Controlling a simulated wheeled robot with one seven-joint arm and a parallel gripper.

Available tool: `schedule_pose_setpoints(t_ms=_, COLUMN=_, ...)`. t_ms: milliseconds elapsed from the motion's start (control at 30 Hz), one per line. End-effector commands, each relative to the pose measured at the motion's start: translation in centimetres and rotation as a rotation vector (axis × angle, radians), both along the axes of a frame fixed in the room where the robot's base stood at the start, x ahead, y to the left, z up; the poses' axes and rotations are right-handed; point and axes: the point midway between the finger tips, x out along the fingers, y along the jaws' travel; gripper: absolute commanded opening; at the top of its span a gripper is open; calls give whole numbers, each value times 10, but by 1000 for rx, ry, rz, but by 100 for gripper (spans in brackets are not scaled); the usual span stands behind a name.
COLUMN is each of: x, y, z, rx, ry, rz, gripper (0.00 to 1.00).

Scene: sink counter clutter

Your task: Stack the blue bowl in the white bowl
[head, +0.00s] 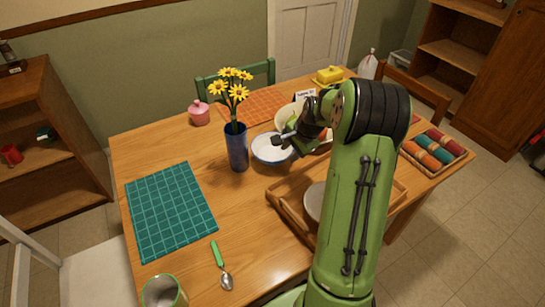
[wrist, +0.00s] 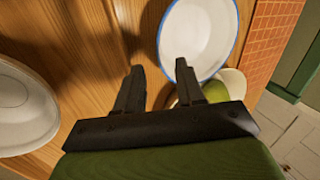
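The blue bowl (head: 268,153), white inside with a blue rim, stands on the table right of the vase. It also shows in the wrist view (wrist: 200,38), at the top. My gripper (head: 284,138) is above its right side in the head view. In the wrist view my gripper (wrist: 159,67) is open, with nothing between the fingers; the right fingertip overlaps the bowl's near rim. The white bowl (head: 312,200) sits in the wooden tray (head: 287,214), largely hidden behind my arm. A white bowl also shows at the left of the wrist view (wrist: 25,108).
A blue vase (head: 237,150) with yellow flowers stands close left of the blue bowl. A fruit bowl (head: 284,116) is just behind it. A pink jar (head: 199,113), green mat (head: 170,210), spoon (head: 222,264) and cup (head: 160,291) lie farther left. Bare table lies between mat and tray.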

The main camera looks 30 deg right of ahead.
Motion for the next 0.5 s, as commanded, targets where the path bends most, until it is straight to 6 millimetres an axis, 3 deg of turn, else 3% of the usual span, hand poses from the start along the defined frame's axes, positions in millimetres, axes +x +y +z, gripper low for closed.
schedule_pose_setpoints(t_ms=33, x=4, y=1, z=-13, rx=2, ry=1, rz=2, gripper=38)
schedule_pose_setpoints(t_ms=267, x=14, y=2, z=-32, rx=-1, ry=0, rz=3, gripper=38)
schedule_pose_setpoints(t_ms=500, x=31, y=3, z=-71, rx=0, ry=1, rz=2, gripper=38)
